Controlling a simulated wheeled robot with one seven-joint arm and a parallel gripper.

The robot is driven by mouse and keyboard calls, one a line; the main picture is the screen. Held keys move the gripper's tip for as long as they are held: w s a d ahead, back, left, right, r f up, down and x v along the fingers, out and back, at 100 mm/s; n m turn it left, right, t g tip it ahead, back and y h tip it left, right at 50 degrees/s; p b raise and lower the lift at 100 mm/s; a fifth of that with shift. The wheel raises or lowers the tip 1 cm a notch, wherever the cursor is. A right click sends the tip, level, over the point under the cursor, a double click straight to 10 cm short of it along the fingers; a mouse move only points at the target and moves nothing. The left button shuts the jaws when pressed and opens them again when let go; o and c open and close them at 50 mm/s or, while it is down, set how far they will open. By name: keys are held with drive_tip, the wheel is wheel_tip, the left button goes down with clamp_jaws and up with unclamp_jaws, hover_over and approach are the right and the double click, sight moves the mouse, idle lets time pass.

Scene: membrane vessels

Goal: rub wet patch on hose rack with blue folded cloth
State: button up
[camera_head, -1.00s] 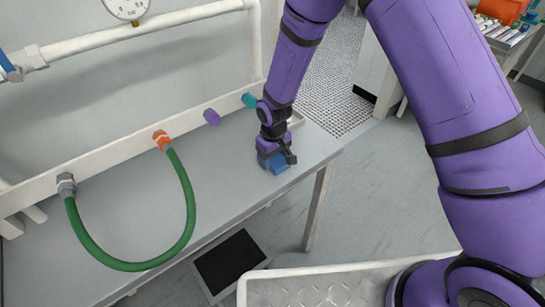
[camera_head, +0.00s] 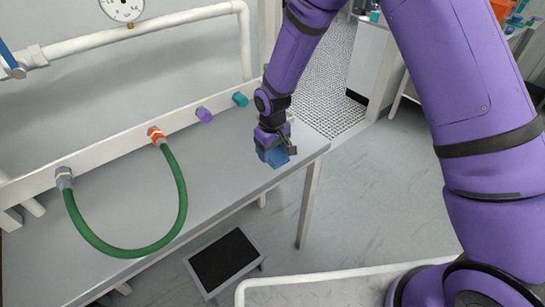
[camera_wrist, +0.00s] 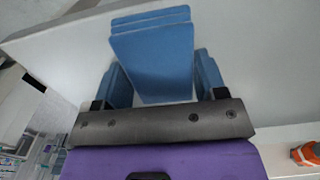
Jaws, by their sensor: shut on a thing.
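My gripper (camera_head: 275,146) is shut on the blue folded cloth (camera_head: 273,157), low over the right end of the grey bench top of the hose rack (camera_head: 225,150). In the wrist view the cloth (camera_wrist: 155,62) shows as a stack of flat blue layers between the fingers, its far part over the pale grey surface. I cannot tell whether the cloth touches the surface. No wet patch can be made out in either view; it may be under the cloth or gripper.
A white rail (camera_head: 110,152) along the back carries a looped green hose (camera_head: 182,200), a purple cap (camera_head: 204,115) and a teal cap (camera_head: 240,99). A pressure gauge (camera_head: 122,8) is above. A black-topped step (camera_head: 224,260) stands on the floor. The bench between hose and gripper is clear.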

sight(273, 151)
drive_tip(key=shift+r, duration=1.7)
